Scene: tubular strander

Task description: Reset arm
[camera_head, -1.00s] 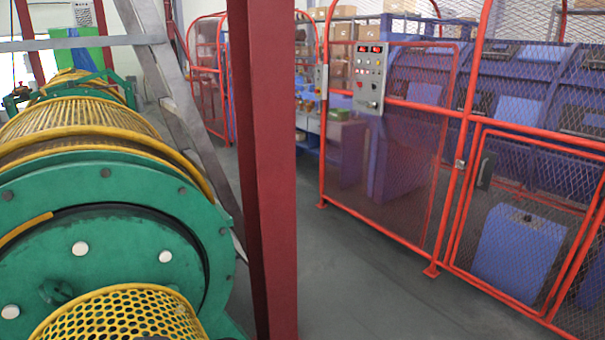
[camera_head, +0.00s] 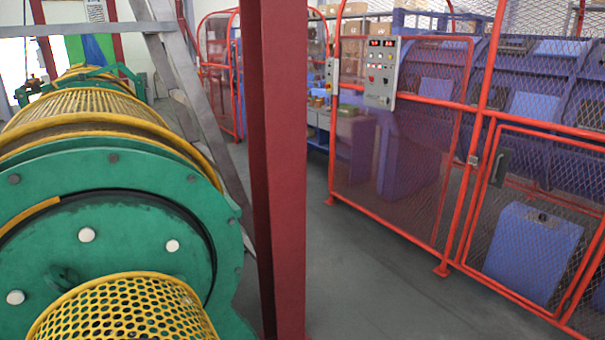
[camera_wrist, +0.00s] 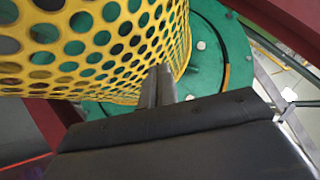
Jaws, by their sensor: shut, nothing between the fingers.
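My gripper (camera_wrist: 158,88) shows in the wrist view with its two narrow fingers together and nothing between them. The fingers point toward the yellow perforated guard (camera_wrist: 95,45) and the green disc (camera_wrist: 222,50) behind it. I cannot tell from this view how close the fingertips are to the guard. My arm and gripper do not show in the head view. There, the same kind of yellow perforated guard (camera_head: 125,310) stands in front of the big green flange (camera_head: 120,235) at the left.
A red column (camera_head: 277,170) rises just right of the green machine. A red mesh fence (camera_head: 468,160) with a grey control panel (camera_head: 382,72) encloses blue machinery (camera_head: 530,90) at the right. Bare floor (camera_head: 350,270) lies between column and fence.

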